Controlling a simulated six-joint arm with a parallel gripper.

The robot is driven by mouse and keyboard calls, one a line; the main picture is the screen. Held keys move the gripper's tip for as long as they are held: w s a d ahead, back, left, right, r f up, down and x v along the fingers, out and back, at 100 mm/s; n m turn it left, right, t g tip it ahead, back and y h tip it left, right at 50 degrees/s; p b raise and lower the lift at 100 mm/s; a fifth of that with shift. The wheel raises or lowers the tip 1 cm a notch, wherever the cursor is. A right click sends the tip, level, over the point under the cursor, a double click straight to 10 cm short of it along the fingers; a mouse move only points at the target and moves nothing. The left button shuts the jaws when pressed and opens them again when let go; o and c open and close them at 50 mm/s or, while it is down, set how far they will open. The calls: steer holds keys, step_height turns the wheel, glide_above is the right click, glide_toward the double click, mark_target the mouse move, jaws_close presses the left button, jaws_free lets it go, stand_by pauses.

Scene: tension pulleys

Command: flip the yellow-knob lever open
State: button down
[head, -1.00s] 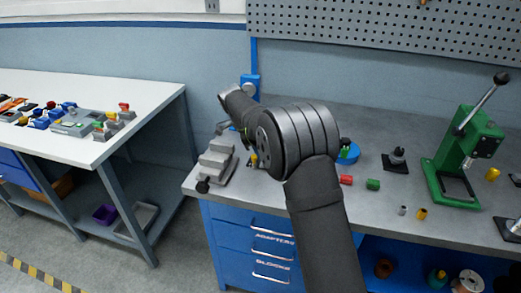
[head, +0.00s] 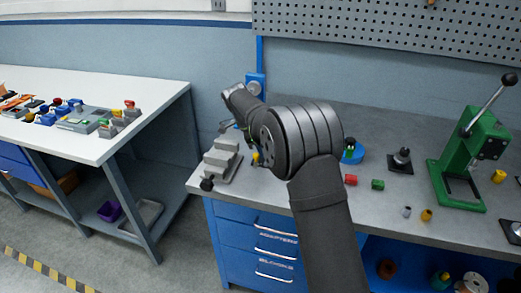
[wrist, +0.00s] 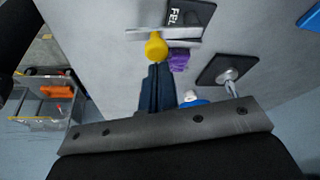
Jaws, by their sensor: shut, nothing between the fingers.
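In the wrist view the yellow knob (wrist: 156,47) is a rounded ball at the left part of a pale grey bar (wrist: 178,33). A black label plate (wrist: 190,14) with white lettering lies just beyond the bar. My gripper (wrist: 157,69) is shut and empty, its dark blue fingers pointing at the knob with the tips close below it in the picture. I cannot tell whether they touch it. A purple piece (wrist: 179,60) sits right of the fingertips. In the head view a small yellow spot (head: 255,157), possibly the knob, shows beside my arm, which hides most of that area.
A dark square plate with a metal post (wrist: 228,71) stands right of the fingers. A grey stepped block (head: 221,158) is at the bench's left end. A green press (head: 470,155) stands at the right. A white table (head: 150,90) with parts is across a gap.

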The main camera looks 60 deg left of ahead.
steer(key=w, duration=0.1)
steer(key=w+d, duration=0.1)
steer(key=w+r, duration=0.1)
steer(key=shift+w+d, duration=0.3)
steer(key=shift+d, duration=0.05)
steer(key=v, duration=0.9)
steer(key=shift+s+a+r, duration=0.25)
steer(key=shift+r, duration=0.1)
